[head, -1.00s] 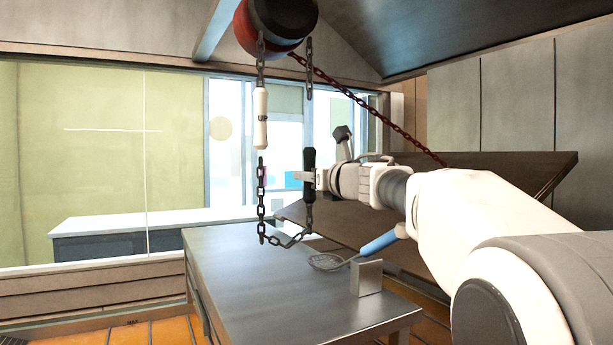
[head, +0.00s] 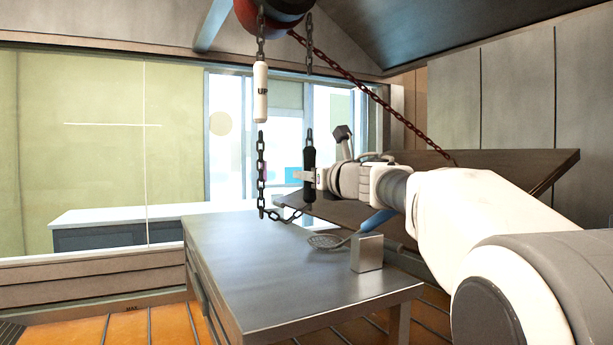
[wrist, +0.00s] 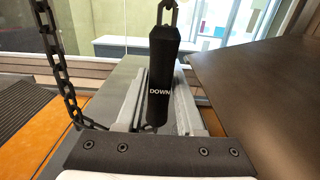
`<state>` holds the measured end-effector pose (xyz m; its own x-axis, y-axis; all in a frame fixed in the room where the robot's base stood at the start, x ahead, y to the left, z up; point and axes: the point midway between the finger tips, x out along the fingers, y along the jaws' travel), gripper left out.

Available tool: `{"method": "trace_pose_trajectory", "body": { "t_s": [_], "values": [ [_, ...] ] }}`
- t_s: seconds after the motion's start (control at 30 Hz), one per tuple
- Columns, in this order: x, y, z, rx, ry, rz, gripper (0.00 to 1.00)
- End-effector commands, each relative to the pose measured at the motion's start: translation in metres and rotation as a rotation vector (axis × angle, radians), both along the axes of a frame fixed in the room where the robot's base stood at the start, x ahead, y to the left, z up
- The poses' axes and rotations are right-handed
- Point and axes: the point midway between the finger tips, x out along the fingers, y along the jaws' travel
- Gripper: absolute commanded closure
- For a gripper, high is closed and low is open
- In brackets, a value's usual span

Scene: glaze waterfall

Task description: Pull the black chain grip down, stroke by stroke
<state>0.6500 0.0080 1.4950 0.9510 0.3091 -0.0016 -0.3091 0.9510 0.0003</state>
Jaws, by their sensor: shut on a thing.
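The black chain grip (head: 309,172), marked DOWN in the wrist view (wrist: 160,70), hangs upright from a dark chain. My gripper (head: 307,176) is shut on it from the right, well above the table top. In the wrist view, the fingers of my gripper (wrist: 158,100) lie on both sides of the grip's lower part. The white grip (head: 260,92) with dark lettering hangs to the left, higher, near the red and black hoist (head: 274,12). A slack loop of chain (head: 262,175) runs below both grips; it also shows in the wrist view (wrist: 60,65).
A metal table (head: 280,275) stands below, bearing a wire skimmer (head: 326,241) and a small metal block (head: 367,253). A dark tilted board (head: 490,170) lies right of and behind my arm, with a reddish chain (head: 385,106) running up to the hoist.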

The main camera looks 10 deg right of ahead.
Motion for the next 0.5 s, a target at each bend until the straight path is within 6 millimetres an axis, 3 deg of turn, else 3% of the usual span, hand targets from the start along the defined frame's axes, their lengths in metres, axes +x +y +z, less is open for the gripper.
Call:
{"method": "trace_pose_trajectory", "body": {
  "t_s": [0.5],
  "values": [
    [0.0, 0.0, 0.083, 0.0, 0.0, 0.0, 1.0]
  ]
}}
